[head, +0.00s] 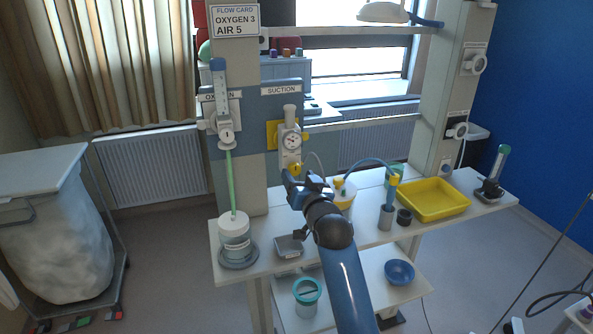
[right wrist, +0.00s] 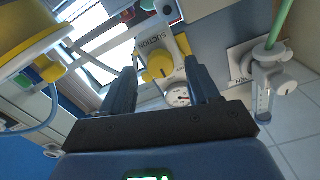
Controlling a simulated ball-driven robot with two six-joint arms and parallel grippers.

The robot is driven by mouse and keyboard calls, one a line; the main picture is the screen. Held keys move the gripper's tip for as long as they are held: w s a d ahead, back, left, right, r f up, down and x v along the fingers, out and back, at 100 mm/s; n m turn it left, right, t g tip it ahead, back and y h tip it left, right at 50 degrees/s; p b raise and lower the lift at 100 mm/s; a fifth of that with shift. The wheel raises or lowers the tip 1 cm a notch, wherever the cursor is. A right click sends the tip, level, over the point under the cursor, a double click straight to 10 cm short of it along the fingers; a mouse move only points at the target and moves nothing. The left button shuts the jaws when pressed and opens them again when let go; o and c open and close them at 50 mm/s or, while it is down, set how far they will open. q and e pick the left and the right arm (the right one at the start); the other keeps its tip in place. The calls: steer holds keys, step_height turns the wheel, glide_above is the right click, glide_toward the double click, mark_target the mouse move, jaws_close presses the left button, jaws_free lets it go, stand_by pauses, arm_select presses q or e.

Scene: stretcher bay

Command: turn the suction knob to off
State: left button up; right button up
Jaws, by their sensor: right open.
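The suction unit (head: 291,141) hangs on the rail panel under the SUCTION label (head: 281,90), with a round gauge and a yellow knob (head: 295,169) at its lower end. My right gripper (head: 298,179) is just in front of and below that knob in the head view, partly covering it. In the right wrist view, the yellow knob (right wrist: 158,66) shows between the two open fingers (right wrist: 160,72), with the gauge (right wrist: 178,96) behind. Whether the fingers touch the knob I cannot tell. The knob's setting is not readable. My left gripper is out of view.
The oxygen flowmeter (head: 224,110) with its green tube stands left of the suction unit. On the shelf are a white-lidded jar (head: 233,228), a yellow tray (head: 433,199) and a grey cup (head: 386,217).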

steer(key=shift+w+a+r, duration=0.1)
steer(key=shift+w+a, duration=0.1)
steer(key=shift+w, duration=0.4)
steer(key=shift+w+a, duration=0.25)
steer(key=shift+w, duration=0.35)
steer(key=shift+s, duration=0.1)
steer(key=shift+c, duration=1.2)
steer(key=c, duration=0.8)
